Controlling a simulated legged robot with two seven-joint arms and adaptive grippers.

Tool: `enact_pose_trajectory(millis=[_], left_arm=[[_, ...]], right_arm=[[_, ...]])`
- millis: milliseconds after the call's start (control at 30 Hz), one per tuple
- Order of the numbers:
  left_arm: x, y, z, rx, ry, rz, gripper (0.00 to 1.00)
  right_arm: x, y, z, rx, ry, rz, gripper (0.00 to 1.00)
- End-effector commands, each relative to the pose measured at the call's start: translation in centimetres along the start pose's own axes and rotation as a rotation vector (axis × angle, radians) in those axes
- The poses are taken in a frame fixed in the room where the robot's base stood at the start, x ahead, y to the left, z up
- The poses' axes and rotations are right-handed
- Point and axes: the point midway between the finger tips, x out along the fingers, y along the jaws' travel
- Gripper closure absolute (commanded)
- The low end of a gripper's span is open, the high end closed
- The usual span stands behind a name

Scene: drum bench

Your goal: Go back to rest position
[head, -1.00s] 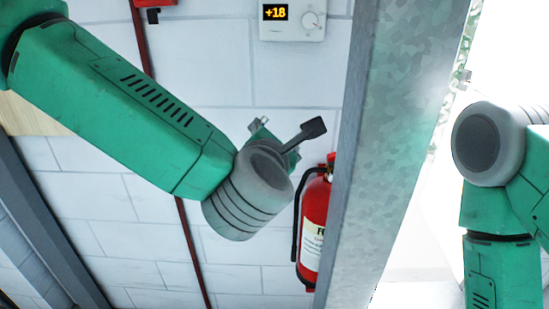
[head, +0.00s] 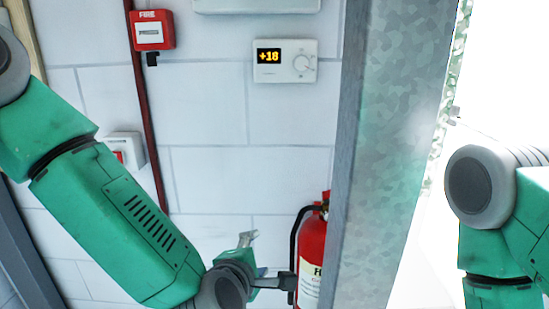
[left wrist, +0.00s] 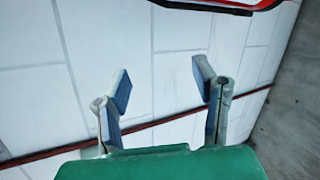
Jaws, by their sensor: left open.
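My left gripper (head: 267,260) is at the lower middle of the head view, its two grey fingers spread apart and empty. One finger overlaps the edge of the red fire extinguisher (head: 312,243) in the picture; whether they touch I cannot tell. My right arm stands at the right edge of the head view. Only a small grey tip shows beside its round joint, so the state of my right gripper is unclear.
A grey metal post (head: 385,150) stands between my arms, right beside the extinguisher. The white block wall (head: 205,120) carries a thermostat (head: 285,61) reading +18, a red fire call box (head: 152,30), a white switch box (head: 125,150) and a dark red pipe (head: 146,110).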

Motion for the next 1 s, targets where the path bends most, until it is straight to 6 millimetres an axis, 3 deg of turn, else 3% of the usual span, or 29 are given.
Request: enact_pose_trajectory(millis=[33,100,267,400,500,600,733,833,1000], left_arm=[[0.2,-3.9,-2.3,0.128,0.006,-0.075,0.46],[-0.1,-8.4,-5.2,0.315,-0.004,-0.177,0.46],[-2.8,-18.2,-12.3,0.723,-0.074,-0.428,0.46],[-7.2,-25.5,-18.7,1.052,-0.198,-0.659,0.46],[-11.2,-29.5,-22.8,1.247,-0.317,-0.814,0.46],[-14.7,-32.0,-26.0,1.393,-0.437,-0.935,0.46],[-17.9,-33.7,-28.6,1.502,-0.552,-1.032,0.46],[-19.1,-34.1,-29.3,1.536,-0.596,-1.063,0.46],[-19.2,-34.1,-29.4,1.544,-0.605,-1.068,0.46]], right_arm=[[0.5,0.0,0.1,0.0,0.0,0.0,0.6],[0.9,0.0,0.1,0.0,-0.001,0.0,0.6],[1.6,0.0,0.1,0.0,-0.001,0.0,0.6],[2.3,0.0,0.2,0.0,-0.001,0.0,0.6],[2.8,0.0,0.2,0.0,-0.001,0.0,0.6],[3.1,0.0,0.2,0.0,-0.001,0.0,0.6],[3.3,0.0,0.2,0.0,-0.001,0.0,0.6],[3.4,0.0,0.2,0.0,-0.001,0.0,0.6],[3.3,0.0,0.2,0.0,-0.001,0.0,0.6]])
